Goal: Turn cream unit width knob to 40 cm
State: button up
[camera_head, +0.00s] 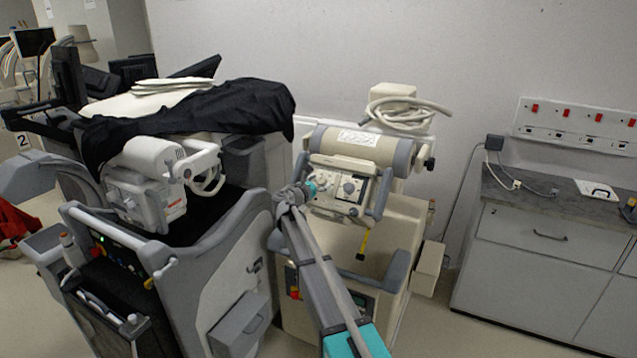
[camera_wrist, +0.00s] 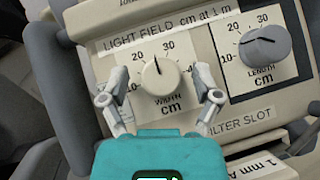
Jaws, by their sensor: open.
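The cream unit (camera_head: 352,150) stands in the middle of the head view, with its control panel facing me. In the wrist view the round cream width knob (camera_wrist: 161,78) sits on a white scale plate marked "WIDTH cm". Its dark pointer line points up, between the 20 and 30 marks. The 10 mark shows at left; the 40 mark at right is largely hidden by a finger. My gripper (camera_wrist: 160,84) is open, one fingertip on each side of the knob, with visible gaps. In the head view my gripper (camera_head: 308,187) is at the panel's left side.
A dark grey length knob (camera_wrist: 265,46) sits right of the width knob. Grey handles (camera_head: 381,192) flank the panel. A grey cart (camera_head: 215,255) with a black cover (camera_head: 235,108) stands close at left. A counter (camera_head: 548,262) stands at right, with free floor before it.

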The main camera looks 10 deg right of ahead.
jog(key=c, duration=1)
jog(key=shift+a, duration=0.25)
grip_shut()
jog(key=shift+d, duration=0.2)
